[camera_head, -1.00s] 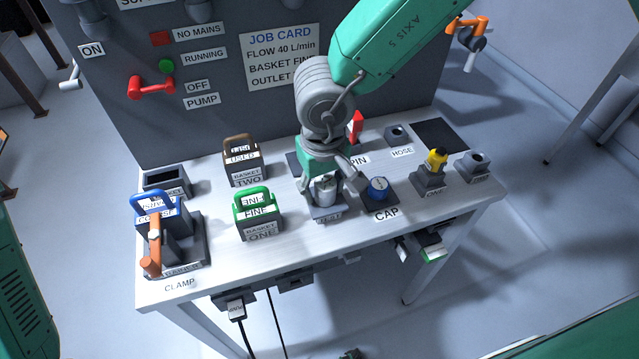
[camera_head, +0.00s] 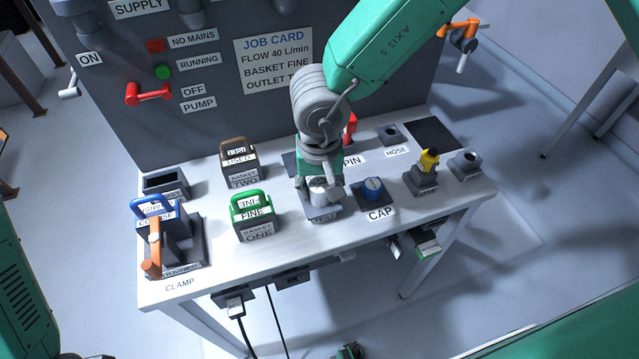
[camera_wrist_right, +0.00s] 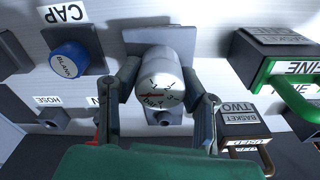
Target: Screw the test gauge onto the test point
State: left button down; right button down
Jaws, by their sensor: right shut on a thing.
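The test gauge (camera_head: 319,187) is a pale grey cylinder at the grey block (camera_head: 325,214) whose label seems to read TEST. Its white dial with a red needle faces up in the right wrist view (camera_wrist_right: 160,90). My right gripper (camera_head: 320,192) is shut on the gauge from above, one finger on each side (camera_wrist_right: 163,84). The gauge looks upright; its lower end and the threads are hidden, so I cannot tell how far it is engaged.
A blue cap (camera_head: 373,188) stands right of the gauge. The green-handled fine basket (camera_head: 253,215) is to the left, the used basket (camera_head: 240,160) behind it. A yellow-topped part (camera_head: 428,162) and the orange-handled clamp (camera_head: 153,252) stand farther out.

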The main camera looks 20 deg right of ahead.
jog(key=shift+s, duration=0.15)
jog(key=shift+m+p, duration=0.35)
jog(key=shift+m, duration=0.25)
jog(key=m+p, duration=0.1)
jog(key=m, duration=0.1)
jog(key=shift+f+m, duration=0.15)
jog(key=shift+m, duration=0.25)
jog(key=shift+m+p, duration=0.35)
jog(key=shift+m, duration=0.25)
jog(key=c, duration=1)
grip_release()
